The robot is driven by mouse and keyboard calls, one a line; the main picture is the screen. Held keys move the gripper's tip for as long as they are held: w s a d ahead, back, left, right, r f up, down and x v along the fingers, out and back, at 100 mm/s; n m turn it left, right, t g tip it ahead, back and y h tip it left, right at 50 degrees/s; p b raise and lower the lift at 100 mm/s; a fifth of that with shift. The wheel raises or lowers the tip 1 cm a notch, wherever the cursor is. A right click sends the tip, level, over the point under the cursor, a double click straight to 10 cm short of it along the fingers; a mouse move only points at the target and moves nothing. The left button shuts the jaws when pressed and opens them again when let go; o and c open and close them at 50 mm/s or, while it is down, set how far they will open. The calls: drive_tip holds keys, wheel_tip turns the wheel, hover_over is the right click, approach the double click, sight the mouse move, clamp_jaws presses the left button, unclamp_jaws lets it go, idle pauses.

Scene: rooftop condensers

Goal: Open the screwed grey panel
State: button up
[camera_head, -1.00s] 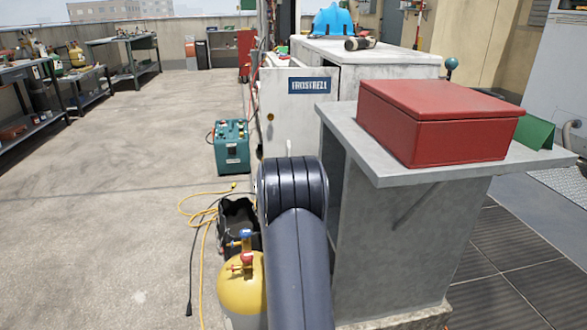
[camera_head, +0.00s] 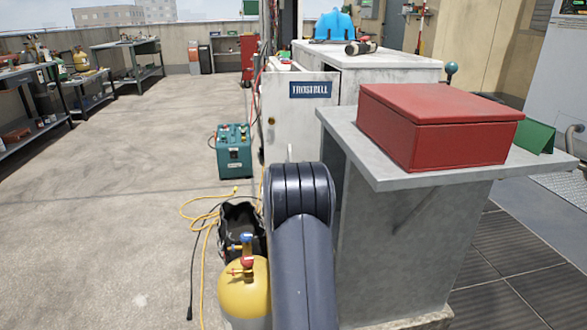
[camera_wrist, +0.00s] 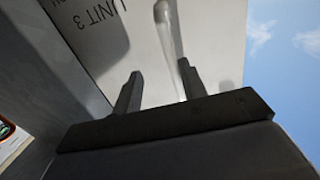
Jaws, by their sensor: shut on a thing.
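A pale grey panel (camera_wrist: 100,45) fills the middle of the wrist view, with "UNIT 3" printed on it upside down. A slim bar handle (camera_wrist: 166,32) stands out from it and runs down between my fingers. My gripper (camera_wrist: 160,90) is shut on this handle; the exact contact is in shadow. In the head view, a whitish panel with a blue "FROSTBELL" label (camera_head: 310,89) stands on the condenser unit beyond my arm. My arm hides its lower part and my gripper there. I cannot make out any screws.
A grey stand (camera_head: 405,230) with a red box (camera_head: 435,125) is close on the right. A yellow cylinder (camera_head: 245,290), black bag (camera_head: 240,222), yellow cable (camera_head: 190,213) and teal machine (camera_head: 233,152) lie left of my arm. Open floor (camera_head: 110,220) extends left.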

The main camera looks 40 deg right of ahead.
drive_tip(key=shift+s+d+r, duration=0.1)
drive_tip(key=shift+s+r, duration=0.05)
drive_tip(key=shift+s, duration=0.1)
drive_tip(key=p+v, duration=0.2)
drive_tip(key=v, duration=0.8)
drive_tip(key=shift+a, duration=0.4)
